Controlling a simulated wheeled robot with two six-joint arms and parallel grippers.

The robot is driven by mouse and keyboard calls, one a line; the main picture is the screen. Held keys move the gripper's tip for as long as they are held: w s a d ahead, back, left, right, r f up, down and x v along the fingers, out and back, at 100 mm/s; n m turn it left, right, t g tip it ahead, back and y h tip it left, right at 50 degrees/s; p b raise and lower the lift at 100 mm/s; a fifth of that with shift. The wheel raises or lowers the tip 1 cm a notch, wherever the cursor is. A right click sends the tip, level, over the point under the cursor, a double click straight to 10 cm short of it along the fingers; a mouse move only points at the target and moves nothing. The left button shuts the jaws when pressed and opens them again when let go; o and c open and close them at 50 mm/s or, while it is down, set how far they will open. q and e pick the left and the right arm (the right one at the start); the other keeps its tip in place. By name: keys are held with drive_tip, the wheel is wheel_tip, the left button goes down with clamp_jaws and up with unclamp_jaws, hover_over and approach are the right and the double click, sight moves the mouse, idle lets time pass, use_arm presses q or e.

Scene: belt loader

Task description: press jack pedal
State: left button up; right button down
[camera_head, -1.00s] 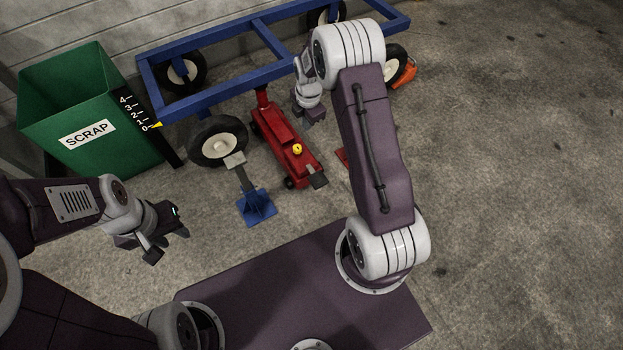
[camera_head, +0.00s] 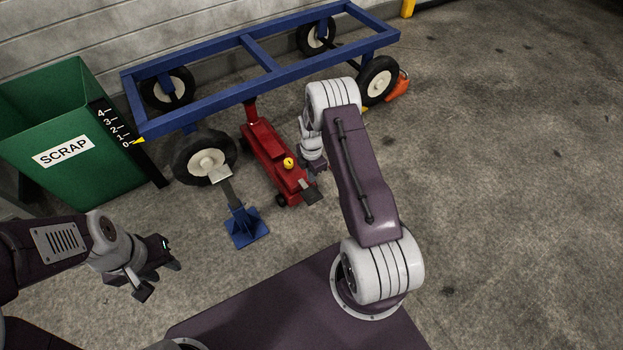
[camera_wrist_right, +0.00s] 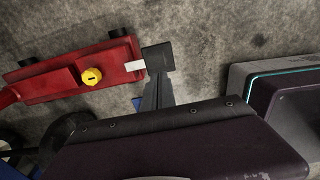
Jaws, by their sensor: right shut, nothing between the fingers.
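The red floor jack (camera_head: 262,150) lies on the floor with its far end under the blue trailer frame. Its dark pedal (camera_head: 312,195) sticks out at the near end, past a yellow knob (camera_head: 289,162). In the right wrist view the pedal (camera_wrist_right: 158,57) is a dark square pad beside a pale tab. My right gripper (camera_head: 316,172) is beside the jack near the pedal. In the right wrist view its shut, empty fingers (camera_wrist_right: 157,90) point at the pedal and overlap its lower edge; I cannot tell whether they touch. My left gripper (camera_head: 160,278) is open and empty, away from the jack.
The blue trailer frame (camera_head: 200,107) stands on wheels above the jack. A blue stand (camera_head: 243,225) is left of the jack. A green scrap bin (camera_head: 120,172) with a scale stands at the left. An orange chock (camera_head: 400,85) sits at the right wheel. Floor at the right is clear.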

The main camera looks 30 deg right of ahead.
sight(312, 195)
wheel_tip(312, 195, down, 10)
drive_tip(key=b, duration=0.5)
drive_tip(key=shift+f+b, duration=0.15)
drive_tip(key=shift+b, duration=0.15)
